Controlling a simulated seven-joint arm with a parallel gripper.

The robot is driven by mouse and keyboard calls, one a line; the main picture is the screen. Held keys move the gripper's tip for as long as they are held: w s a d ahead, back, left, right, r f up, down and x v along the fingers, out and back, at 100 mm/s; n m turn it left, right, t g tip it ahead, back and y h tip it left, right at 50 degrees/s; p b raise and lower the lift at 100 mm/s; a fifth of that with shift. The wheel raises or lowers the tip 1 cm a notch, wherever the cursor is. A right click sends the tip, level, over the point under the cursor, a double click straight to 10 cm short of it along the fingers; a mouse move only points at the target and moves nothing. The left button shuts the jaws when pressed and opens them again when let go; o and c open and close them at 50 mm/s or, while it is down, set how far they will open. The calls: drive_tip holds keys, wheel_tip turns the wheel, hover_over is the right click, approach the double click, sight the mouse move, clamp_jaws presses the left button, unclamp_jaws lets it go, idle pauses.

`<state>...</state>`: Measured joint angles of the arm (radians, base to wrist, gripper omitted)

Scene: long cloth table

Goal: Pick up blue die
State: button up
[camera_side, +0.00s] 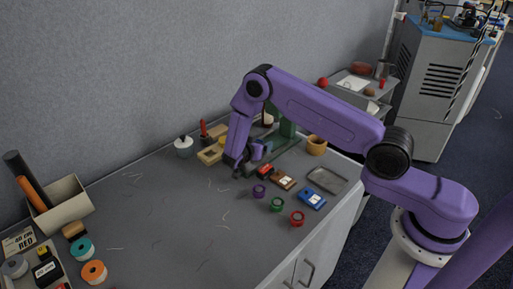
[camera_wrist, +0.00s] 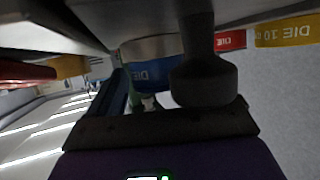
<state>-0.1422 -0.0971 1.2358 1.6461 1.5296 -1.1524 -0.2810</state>
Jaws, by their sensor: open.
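A blue die (camera_wrist: 145,76) with lettering on its band shows ahead of my gripper (camera_wrist: 160,90) in the wrist view, partly hidden by a dark finger. A blue piece beside my gripper (camera_side: 242,165) in the side view (camera_side: 256,151) looks like the same die. My gripper is open, low over the table and close to the blue piece. I cannot tell whether the fingers touch it. In the wrist view, a red labelled die (camera_wrist: 231,40) and a yellow one (camera_wrist: 284,32) stand beyond, to the right.
A green stand (camera_side: 288,130) and wooden block (camera_side: 210,154) are close to my gripper. The table's middle left is mostly clear.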

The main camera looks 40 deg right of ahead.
drive_tip(key=c, duration=1.3)
